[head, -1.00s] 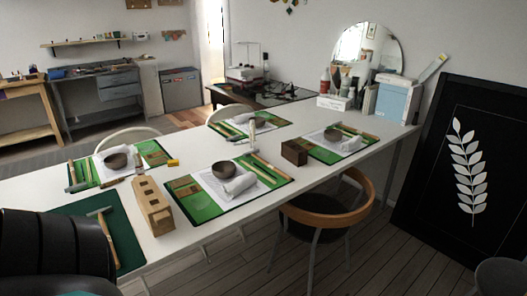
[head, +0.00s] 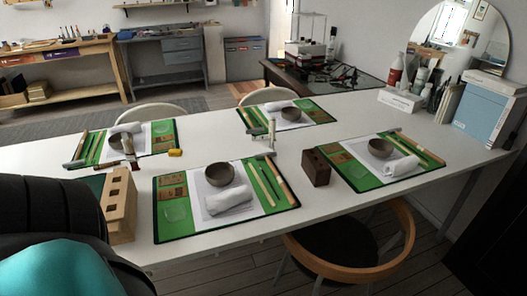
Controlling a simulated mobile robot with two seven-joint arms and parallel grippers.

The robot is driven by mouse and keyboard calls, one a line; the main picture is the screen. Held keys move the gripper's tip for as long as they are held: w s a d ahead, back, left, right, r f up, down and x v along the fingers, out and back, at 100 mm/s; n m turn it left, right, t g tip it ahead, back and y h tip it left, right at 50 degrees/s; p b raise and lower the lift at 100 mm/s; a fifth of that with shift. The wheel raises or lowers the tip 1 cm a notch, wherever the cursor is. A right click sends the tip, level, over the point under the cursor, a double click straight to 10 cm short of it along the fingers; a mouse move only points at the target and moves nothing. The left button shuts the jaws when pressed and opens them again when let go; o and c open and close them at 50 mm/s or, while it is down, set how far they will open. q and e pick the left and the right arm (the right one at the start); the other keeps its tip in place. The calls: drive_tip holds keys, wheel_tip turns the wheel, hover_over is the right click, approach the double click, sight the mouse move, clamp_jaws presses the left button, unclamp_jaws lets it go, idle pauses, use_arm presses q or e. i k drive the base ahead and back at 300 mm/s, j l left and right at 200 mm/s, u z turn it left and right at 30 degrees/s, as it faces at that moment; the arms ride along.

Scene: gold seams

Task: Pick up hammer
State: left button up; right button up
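A tool that looks like a hammer lies on the far-left green mat (head: 150,147), with a dull grey-green head (head: 74,164) at the mat's near-left corner and a thin handle running away from it. The dark green mat at the near left, which held a wooden-handled hammer earlier, is now almost wholly hidden behind my dark and teal body parts; that hammer is not visible. Neither of my grippers is in view.
A wooden block with holes (head: 119,205) stands at the white table's (head: 330,118) left edge, close to my arm. Green mats with grey bowls, towels and sticks cover much of the table. A small dark wooden block (head: 316,167) and a chair (head: 345,245) are at the right.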

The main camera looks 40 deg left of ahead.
sight(266, 156)
drive_tip(key=i+z, duration=0.4)
drive_tip(key=i+j+z, duration=0.15)
drive_tip(key=z, duration=6.45)
